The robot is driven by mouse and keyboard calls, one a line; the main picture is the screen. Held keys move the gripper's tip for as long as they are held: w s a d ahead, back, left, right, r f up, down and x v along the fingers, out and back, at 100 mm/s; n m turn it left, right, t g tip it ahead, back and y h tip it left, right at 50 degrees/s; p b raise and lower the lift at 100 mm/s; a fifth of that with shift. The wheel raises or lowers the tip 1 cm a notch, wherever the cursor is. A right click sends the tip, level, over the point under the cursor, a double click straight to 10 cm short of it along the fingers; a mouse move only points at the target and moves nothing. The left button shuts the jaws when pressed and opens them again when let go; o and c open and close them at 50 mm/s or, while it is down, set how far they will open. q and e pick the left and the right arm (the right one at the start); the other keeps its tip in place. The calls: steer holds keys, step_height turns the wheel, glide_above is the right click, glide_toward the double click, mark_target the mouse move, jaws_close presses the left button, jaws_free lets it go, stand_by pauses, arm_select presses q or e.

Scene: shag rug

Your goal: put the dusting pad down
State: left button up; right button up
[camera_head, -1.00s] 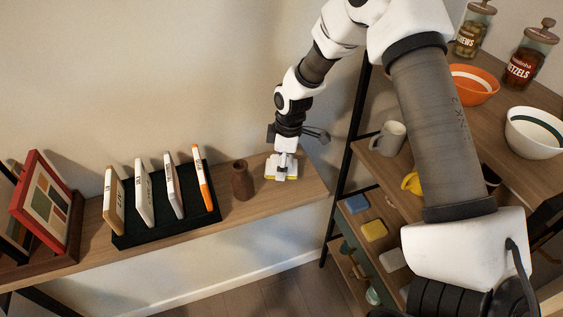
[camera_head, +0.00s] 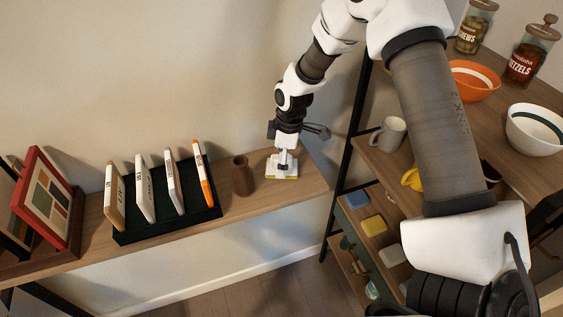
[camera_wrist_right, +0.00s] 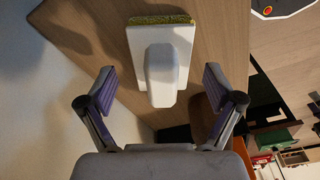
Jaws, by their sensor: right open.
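The dusting pad (camera_head: 290,171) lies flat on the wooden shelf (camera_head: 245,207), near its right end. It has a pale plate with a white upright handle and a yellow-green edge. In the right wrist view the pad (camera_wrist_right: 180,38) is just ahead of my right gripper (camera_wrist_right: 160,88), its handle in line with the gap between the fingers. My right gripper (camera_head: 283,152) is open, with clear space on both sides of the handle, and holds nothing. My left gripper is not in view.
A brown vase (camera_head: 241,177) stands just left of the pad. Further left are a dark rack (camera_head: 165,226) of upright slim items and a red frame (camera_head: 33,213). A shelving unit to the right holds a grey mug (camera_head: 391,134), bowls and jars.

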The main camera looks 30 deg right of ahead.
steer(key=r, duration=0.3)
steer(key=r+b, duration=0.1)
steer(key=r, duration=0.3)
steer(key=d+r, duration=0.1)
steer(key=r, duration=0.3)
steer(key=shift+s+d+b, duration=0.1)
steer(key=shift+s+b, duration=0.25)
steer(key=shift+s, duration=0.05)
